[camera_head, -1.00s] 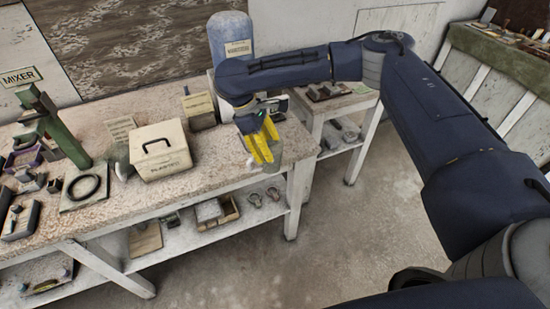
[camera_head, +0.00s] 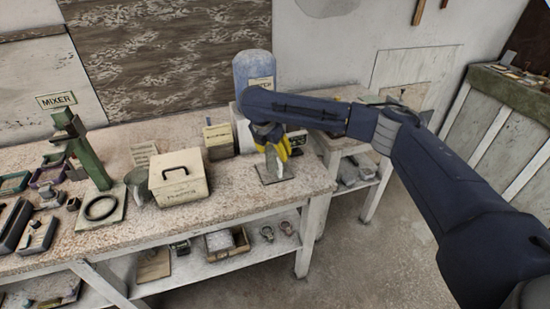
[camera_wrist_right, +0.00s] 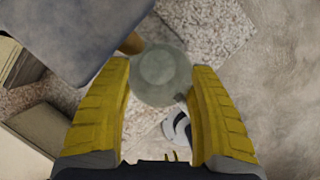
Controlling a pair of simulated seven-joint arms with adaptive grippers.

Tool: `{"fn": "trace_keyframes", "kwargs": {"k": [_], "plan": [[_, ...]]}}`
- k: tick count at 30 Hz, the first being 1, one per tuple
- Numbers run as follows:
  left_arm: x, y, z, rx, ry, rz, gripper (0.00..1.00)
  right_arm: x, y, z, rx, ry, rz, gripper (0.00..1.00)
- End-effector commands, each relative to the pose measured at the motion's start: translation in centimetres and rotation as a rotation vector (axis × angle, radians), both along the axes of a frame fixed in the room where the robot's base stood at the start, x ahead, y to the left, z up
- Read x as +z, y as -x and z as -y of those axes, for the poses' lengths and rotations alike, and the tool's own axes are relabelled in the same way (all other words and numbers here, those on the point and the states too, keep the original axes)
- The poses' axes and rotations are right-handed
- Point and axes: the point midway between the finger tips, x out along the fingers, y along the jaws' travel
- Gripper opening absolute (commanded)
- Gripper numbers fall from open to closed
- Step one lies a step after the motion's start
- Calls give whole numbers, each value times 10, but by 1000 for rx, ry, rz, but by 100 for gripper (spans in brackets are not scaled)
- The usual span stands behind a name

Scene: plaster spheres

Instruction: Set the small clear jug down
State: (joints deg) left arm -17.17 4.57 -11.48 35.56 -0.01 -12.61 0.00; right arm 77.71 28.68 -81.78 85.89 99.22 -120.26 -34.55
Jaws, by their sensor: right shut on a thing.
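The small clear jug (camera_head: 271,164) is greyish and see-through, near the right front corner of the workbench (camera_head: 225,195). In the right wrist view the jug (camera_wrist_right: 160,76) shows from above as a round, pale green-grey shape between the fingers. My right gripper (camera_head: 284,150) points down with its yellow fingers around the jug, and is shut on it. The yellow fingers (camera_wrist_right: 163,110) also show in the right wrist view. A flat grey plate (camera_head: 290,177) lies below the jug. I cannot tell whether the jug touches it. My left gripper is out of view.
A blue tank (camera_head: 254,70) stands close behind the gripper. A cream box with a black handle (camera_head: 178,178) and a smaller labelled box (camera_head: 219,139) stand to the left. A green stand (camera_head: 84,150) is farther left. The bench's right end is close.

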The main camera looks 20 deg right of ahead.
Motion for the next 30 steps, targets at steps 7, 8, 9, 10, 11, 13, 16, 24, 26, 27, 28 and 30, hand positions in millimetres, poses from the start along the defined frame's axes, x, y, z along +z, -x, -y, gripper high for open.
{"fn": "trace_keyframes", "kwargs": {"k": [7,8,9,10,11,13,16,24,26,27,28,30], "plan": [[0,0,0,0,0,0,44,5,-17,3,208,1,1,29],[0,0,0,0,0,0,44,6,-19,3,233,2,1,29],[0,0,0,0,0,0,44,7,-21,3,269,1,1,29],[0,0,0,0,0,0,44,8,-23,3,295,2,1,29],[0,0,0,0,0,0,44,9,-24,2,320,2,3,29],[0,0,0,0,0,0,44,11,-27,2,378,2,2,29],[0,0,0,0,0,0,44,14,-31,0,457,4,3,29],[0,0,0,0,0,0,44,20,-38,-2,606,8,6,29],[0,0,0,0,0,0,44,21,-39,-3,624,8,6,29],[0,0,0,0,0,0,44,21,-39,-3,632,9,7,29],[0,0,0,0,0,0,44,22,-39,-3,637,9,7,29],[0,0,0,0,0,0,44,22,-40,-3,646,10,7,29]]}}
